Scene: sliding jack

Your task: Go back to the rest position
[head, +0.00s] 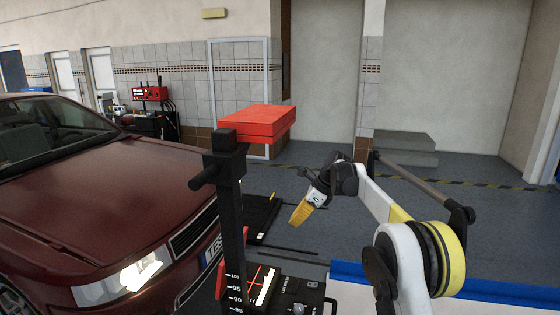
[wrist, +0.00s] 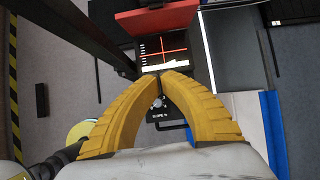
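My gripper (head: 300,214) hangs in the air to the right of the black column, with its yellow fingers pointing down. In the wrist view my gripper (wrist: 161,74) has its two curved fingers meeting at the tips, with nothing visible held between them. The device has a black upright column (head: 232,225) with a side handle and a red box (head: 254,123) on top. Its lower unit has a screen with a red cross, and the screen (wrist: 163,47) lies beyond the fingertips in the wrist view. A small knob (wrist: 158,102) shows between the fingers.
A dark red car (head: 100,190) with a lit headlight stands close on the left. A blue-edged white surface (head: 480,292) lies at the lower right. Grey steps (head: 405,148) stand by the back wall. The floor behind my arm looks open.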

